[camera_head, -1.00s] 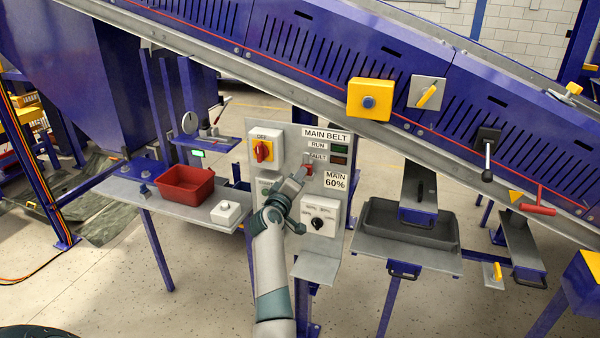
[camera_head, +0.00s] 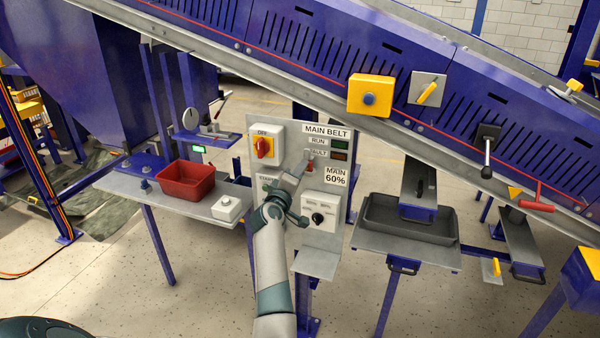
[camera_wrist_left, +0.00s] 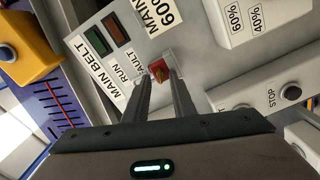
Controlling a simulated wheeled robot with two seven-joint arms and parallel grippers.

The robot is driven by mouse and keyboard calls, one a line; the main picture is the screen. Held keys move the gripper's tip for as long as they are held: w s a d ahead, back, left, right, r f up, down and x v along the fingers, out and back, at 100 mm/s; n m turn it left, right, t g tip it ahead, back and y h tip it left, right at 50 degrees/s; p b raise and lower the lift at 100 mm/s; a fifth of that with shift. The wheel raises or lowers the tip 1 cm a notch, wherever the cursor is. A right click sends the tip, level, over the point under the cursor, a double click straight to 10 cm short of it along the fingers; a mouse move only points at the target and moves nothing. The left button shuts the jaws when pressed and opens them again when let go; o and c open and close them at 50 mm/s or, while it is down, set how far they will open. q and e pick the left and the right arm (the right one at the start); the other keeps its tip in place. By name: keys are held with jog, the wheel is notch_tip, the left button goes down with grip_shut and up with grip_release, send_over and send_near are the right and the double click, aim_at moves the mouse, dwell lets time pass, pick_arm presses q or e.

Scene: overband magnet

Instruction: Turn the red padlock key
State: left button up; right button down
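The red padlock key (camera_wrist_left: 159,70) sits on a small grey plate on the panel, beside the FAULT label. It shows in the head view as a small red patch (camera_head: 309,168), partly covered by my gripper. My left gripper (camera_head: 300,172) reaches up to it from below. In the left wrist view its two fingers (camera_wrist_left: 162,80) stand apart, one on each side of the key, with a gap between them. Whether either fingertip touches the key I cannot tell. My right gripper is not in view.
The panel also has a red-and-yellow rotary switch (camera_head: 265,147) at upper left and a black knob (camera_head: 318,218) below. A STOP button (camera_wrist_left: 291,91) shows in the wrist view. A red bin (camera_head: 186,182) and white button box (camera_head: 227,208) stand on the left shelf.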

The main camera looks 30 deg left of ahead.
pick_arm(q)
jog(key=shift+s, duration=0.1)
jog(key=b+v, duration=0.5)
jog(key=v, duration=1.2)
jog(key=shift+s+f, duration=0.1)
dwell(0.4)
